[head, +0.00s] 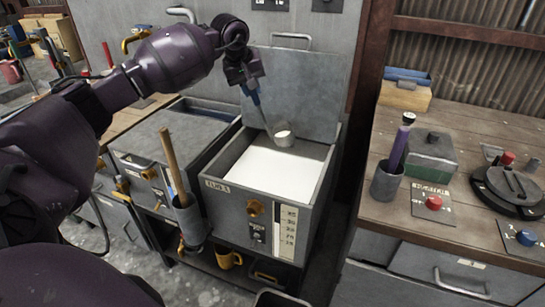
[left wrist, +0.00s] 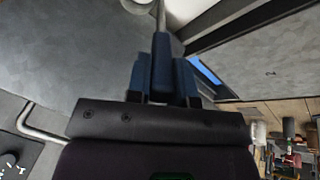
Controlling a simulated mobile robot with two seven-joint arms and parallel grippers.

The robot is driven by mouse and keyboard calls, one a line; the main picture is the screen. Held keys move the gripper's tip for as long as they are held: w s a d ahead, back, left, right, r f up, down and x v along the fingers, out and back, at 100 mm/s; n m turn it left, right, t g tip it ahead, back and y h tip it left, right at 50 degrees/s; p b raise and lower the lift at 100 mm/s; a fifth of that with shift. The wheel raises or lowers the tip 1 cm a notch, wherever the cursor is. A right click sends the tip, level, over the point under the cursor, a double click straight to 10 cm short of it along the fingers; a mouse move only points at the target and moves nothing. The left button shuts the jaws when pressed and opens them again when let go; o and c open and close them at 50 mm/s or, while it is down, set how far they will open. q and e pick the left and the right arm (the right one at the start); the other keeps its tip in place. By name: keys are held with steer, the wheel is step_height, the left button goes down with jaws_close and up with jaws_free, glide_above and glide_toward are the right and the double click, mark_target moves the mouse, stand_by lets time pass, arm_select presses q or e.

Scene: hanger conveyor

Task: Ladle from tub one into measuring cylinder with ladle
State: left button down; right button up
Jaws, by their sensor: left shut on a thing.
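My left gripper (head: 247,82) is shut on the blue handle of a ladle (head: 255,104), above the back of an open grey tub (head: 242,193). The ladle hangs tilted, and its round bowl (head: 283,138) is at the tub's back edge, seemingly above the white contents (head: 270,170). The bowl looks white inside; I cannot tell whether that is fluid. In the left wrist view the blue handle (left wrist: 161,62) sits between the two fingers. I cannot make out a measuring cylinder. My right gripper is not in view.
A raised grey lid (head: 300,90) stands behind the tub. A closed grey tub (head: 170,135) is to its left. A grey holder (head: 188,218) with a wooden handle hangs in front. A wooden bench (head: 455,195) at right carries a grey cup (head: 386,183) and a green-grey box (head: 432,155).

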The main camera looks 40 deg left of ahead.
arm_select(q)
steer(key=shift+s+f+t, duration=0.2)
steer(key=shift+s+t, duration=0.15)
steer(key=shift+s, duration=0.2)
steer(key=shift+s+f+t, duration=0.15)
steer(key=shift+s+t, duration=0.2)
steer(key=shift+s, duration=0.2)
stand_by(0.3)
steer(key=shift+s+f, duration=0.15)
steer(key=shift+s, duration=0.1)
steer(key=shift+s, duration=0.1)
steer(key=shift+f, duration=0.1)
stand_by(0.4)
steer(key=shift+s+a+f+t, duration=0.1)
steer(key=shift+s+f+t, duration=0.2)
steer(key=shift+s+t, duration=0.2)
steer(key=shift+s+f+t, duration=0.2)
steer(key=shift+s+t, duration=0.1)
steer(key=shift+s, duration=0.05)
steer(key=shift+s+f+t, duration=1.2)
steer(key=shift+s+f, duration=0.25)
steer(key=shift+f, duration=0.1)
stand_by(1.2)
steer(key=shift+s+f+t, duration=0.6)
steer(key=shift+s+f, duration=0.1)
steer(key=shift+f, duration=0.35)
stand_by(0.7)
steer(key=shift+s+f, duration=0.1)
steer(key=shift+f, duration=0.2)
